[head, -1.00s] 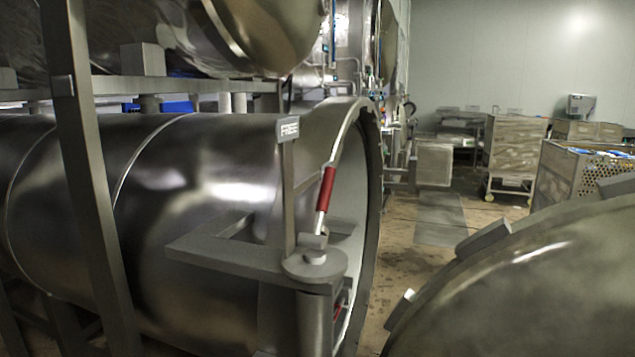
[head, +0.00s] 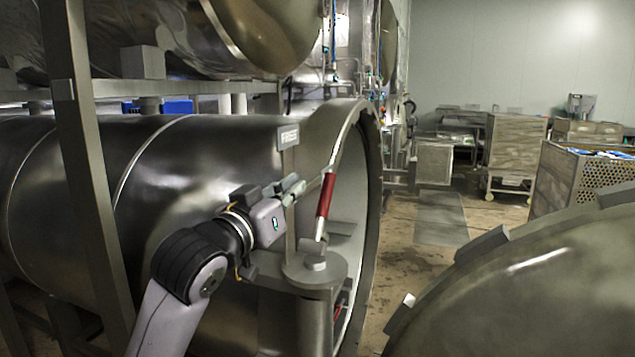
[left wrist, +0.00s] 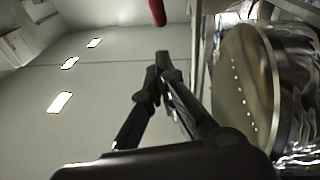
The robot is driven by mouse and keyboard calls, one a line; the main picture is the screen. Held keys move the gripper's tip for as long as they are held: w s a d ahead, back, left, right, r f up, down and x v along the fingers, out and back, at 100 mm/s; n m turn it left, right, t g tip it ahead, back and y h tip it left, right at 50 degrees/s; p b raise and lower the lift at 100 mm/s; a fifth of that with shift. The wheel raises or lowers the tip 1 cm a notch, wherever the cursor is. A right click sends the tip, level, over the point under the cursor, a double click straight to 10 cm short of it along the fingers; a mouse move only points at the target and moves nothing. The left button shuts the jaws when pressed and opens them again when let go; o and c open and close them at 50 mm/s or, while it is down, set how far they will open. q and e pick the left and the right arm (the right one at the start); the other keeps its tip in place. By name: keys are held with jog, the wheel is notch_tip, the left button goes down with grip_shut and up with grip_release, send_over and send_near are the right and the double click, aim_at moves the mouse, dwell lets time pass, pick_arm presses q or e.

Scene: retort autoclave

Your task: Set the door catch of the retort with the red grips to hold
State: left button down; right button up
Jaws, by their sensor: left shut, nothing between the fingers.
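The retort (head: 225,165) is a long steel cylinder on the left, with its round mouth facing right. A catch lever with a red grip (head: 326,195) stands nearly upright on a post bracket (head: 313,272) at the mouth's near side. A small sign plate (head: 289,136) stands behind it; its lettering looks like "FREE". My left gripper (head: 299,187) is shut and empty, just left of the red grip; whether it touches is unclear. In the left wrist view, the closed fingers (left wrist: 160,68) point toward the red grip (left wrist: 157,12) at the top edge. My right gripper is out of view.
A large domed steel door (head: 530,280) fills the lower right. A steel frame post (head: 85,190) stands at the left, and another vessel (head: 265,35) hangs above. Carts (head: 515,145) and a perforated crate (head: 580,185) stand at the back right. Some floor (head: 430,230) between is clear.

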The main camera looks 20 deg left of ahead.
aim_at(330, 179)
pick_arm(q)
jog(key=w+p, duration=0.1)
jog(key=w, duration=0.1)
jog(key=w+d+p, duration=0.1)
jog(key=w, duration=0.2)
jog(key=w+f+p, duration=0.1)
jog(key=w, duration=0.1)
jog(key=shift+w+d, duration=0.15)
jog(key=shift+d, duration=0.15)
jog(key=shift+w+d+f, duration=0.1)
jog(key=shift+w+f, duration=0.35)
jog(key=shift+w, duration=0.1)
